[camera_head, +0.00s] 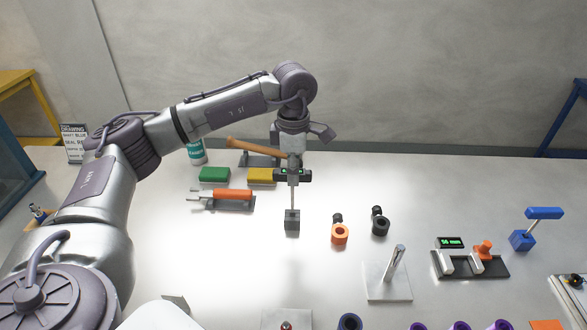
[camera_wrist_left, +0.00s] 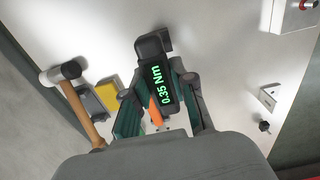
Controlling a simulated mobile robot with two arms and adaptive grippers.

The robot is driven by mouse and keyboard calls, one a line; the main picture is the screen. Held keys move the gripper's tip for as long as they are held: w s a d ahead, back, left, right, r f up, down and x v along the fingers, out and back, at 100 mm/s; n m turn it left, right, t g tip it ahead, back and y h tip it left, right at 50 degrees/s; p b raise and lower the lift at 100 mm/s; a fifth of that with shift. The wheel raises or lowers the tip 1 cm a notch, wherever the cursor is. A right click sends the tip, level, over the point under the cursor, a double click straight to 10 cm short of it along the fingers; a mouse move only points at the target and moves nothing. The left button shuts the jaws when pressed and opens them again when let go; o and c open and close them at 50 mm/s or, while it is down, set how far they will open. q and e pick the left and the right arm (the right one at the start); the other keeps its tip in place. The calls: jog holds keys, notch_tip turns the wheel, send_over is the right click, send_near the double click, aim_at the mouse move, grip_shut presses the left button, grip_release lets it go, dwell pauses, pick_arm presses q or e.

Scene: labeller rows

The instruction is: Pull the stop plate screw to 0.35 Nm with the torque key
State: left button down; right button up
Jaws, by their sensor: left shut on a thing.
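My left gripper (camera_head: 293,175) is shut on the black torque key (camera_head: 304,176), held above the table. In the left wrist view the key's display (camera_wrist_left: 167,85) reads 0.35 Nm in green, between the fingers. A thin shaft (camera_head: 293,198) runs down from the gripper to a small dark grey block (camera_head: 292,222); I cannot tell whether the shaft's end is in it. A small screw-like thing (camera_head: 286,325) stands on a metal plate (camera_head: 268,320) at the bottom edge, partly cut off; I cannot tell if this is the stop plate. My right gripper is not in view.
A wooden-handled hammer (camera_head: 256,146), green block (camera_head: 214,174), yellow block (camera_head: 261,176) and orange-handled tool (camera_head: 232,195) lie near the arm.

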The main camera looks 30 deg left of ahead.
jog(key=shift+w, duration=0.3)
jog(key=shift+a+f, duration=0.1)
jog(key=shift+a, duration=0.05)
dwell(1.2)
pick_arm(q)
jog(key=b, duration=0.4)
send_over(293, 208)
jog(key=shift+w+f, duration=0.2)
jog(key=shift+f, duration=2.05)
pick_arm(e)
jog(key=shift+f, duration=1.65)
pick_arm(q)
jog(key=c, duration=0.9)
grip_release()
jog(key=shift+r, duration=0.1)
notch_tip(293, 208, up, 12)
jog(key=shift+f, duration=0.1)
jog(key=shift+p, duration=0.3)
